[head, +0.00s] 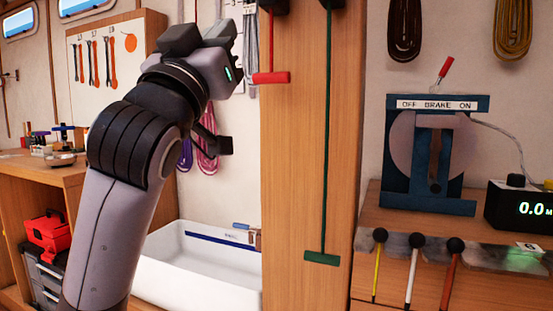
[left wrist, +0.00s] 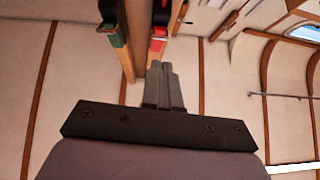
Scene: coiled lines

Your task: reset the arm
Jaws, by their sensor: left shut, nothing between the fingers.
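My left gripper (head: 218,31) is raised at the upper left of the head view, at the end of my bent left arm. In the left wrist view its grey fingers (left wrist: 164,80) lie close together, shut and empty. In the head view the gripper is left of the wooden post (head: 297,190) and apart from the red pull handle (head: 271,77). The red handle also shows beyond the fingertips in the left wrist view (left wrist: 158,40). My right gripper is in neither view.
A green handle (head: 321,258) hangs on the post. Purple (head: 185,153) and pink (head: 207,155) coils hang behind my arm, above a white sink (head: 200,275). At right are a blue brake stand (head: 430,195), a digital display (head: 520,208) and several round-knobbed levers (head: 415,242). A workbench (head: 40,172) stands left.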

